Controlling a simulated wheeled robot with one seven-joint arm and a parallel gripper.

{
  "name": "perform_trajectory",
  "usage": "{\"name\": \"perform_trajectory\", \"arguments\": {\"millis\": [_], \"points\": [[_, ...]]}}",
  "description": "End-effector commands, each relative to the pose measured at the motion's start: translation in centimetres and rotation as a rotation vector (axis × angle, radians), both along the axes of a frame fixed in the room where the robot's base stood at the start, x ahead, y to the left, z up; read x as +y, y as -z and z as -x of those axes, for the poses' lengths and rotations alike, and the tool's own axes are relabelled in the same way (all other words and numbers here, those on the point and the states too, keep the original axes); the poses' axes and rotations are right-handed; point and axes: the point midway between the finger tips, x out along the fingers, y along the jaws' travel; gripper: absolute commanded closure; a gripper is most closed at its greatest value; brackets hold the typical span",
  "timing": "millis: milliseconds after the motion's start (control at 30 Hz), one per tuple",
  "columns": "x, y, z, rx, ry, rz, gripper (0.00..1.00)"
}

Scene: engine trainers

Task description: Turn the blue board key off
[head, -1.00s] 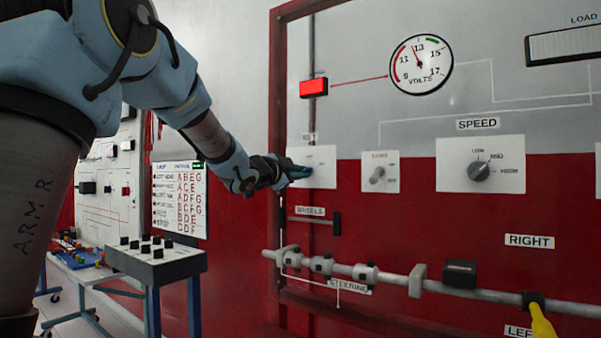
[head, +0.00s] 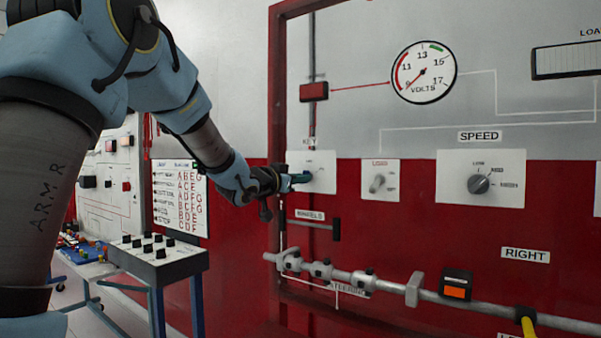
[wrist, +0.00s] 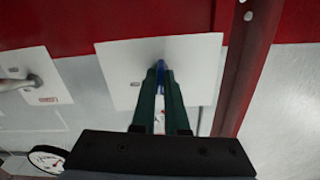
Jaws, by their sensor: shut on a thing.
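My gripper (head: 300,178) reaches the white KEY plate (head: 323,165) on the board, at the centre of the head view. In the wrist view my gripper (wrist: 162,80) has its two green fingers shut on the blue key (wrist: 160,72), which points toward the plate (wrist: 115,70). The key is mostly hidden by the fingers in the head view. The red lamp (head: 314,91) above the plate is dark. The volts gauge (head: 424,72) has its needle at the low left end, near 9.
Right of the key are a toggle switch plate (head: 380,180) and the SPEED knob (head: 479,184). A small table with a switch box (head: 155,262) stands left.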

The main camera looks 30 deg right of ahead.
Motion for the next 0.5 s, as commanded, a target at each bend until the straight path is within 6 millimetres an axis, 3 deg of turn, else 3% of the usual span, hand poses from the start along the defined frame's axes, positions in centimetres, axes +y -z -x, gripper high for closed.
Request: {"name": "perform_trajectory", "arguments": {"millis": [500], "points": [[0.01,0.07,0.02,0.161,0.000,0.087,1.00]]}}
